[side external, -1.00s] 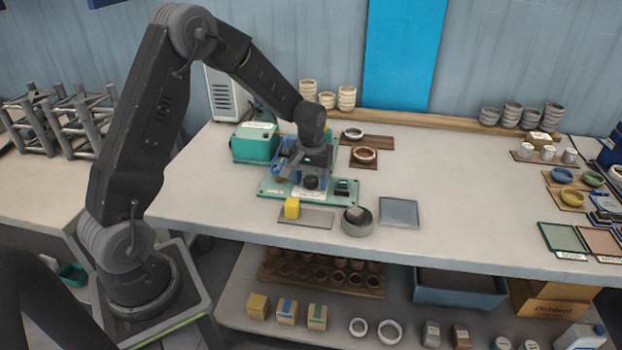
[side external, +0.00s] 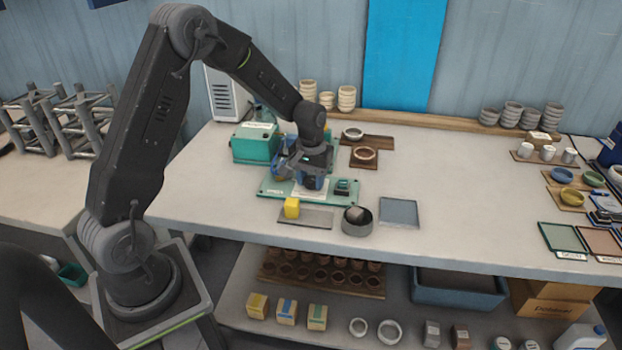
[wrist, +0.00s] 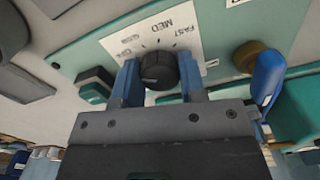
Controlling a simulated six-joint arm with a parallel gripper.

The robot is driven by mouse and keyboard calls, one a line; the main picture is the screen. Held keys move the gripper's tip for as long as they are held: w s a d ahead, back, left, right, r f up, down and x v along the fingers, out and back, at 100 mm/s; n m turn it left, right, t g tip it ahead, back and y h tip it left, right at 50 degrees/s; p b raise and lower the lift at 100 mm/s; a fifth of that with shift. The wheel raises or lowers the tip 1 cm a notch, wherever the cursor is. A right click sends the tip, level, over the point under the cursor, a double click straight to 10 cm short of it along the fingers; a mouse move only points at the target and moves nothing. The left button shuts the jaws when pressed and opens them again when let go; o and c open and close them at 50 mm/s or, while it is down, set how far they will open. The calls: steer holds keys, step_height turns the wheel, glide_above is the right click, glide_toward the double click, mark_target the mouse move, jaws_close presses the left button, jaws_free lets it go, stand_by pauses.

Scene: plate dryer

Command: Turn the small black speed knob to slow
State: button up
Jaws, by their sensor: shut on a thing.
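The small black speed knob (wrist: 158,71) sits on a white dial card (wrist: 176,37) fixed to the teal panel (wrist: 225,20). The card reads FAST and MED; the other lettering is partly covered or too small to read. My gripper (wrist: 160,80) has one blue finger on each side of the knob and is shut on it. I cannot clearly tell which mark the knob points to. In the side view my gripper (side external: 309,180) is low over the teal base (side external: 270,189), mostly covering the knob.
A black switch (wrist: 95,84) and a brown round knob (wrist: 257,58) flank the dial. A teal box (side external: 254,146) stands behind left. The table's right middle is clear.

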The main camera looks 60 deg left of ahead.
mark_target(311, 178)
steer(key=m, duration=0.3)
steer(key=shift+m, duration=2.1)
steer(key=o, duration=0.9)
steer(key=shift+r, duration=0.1)
steer(key=shift+r, duration=6.85)
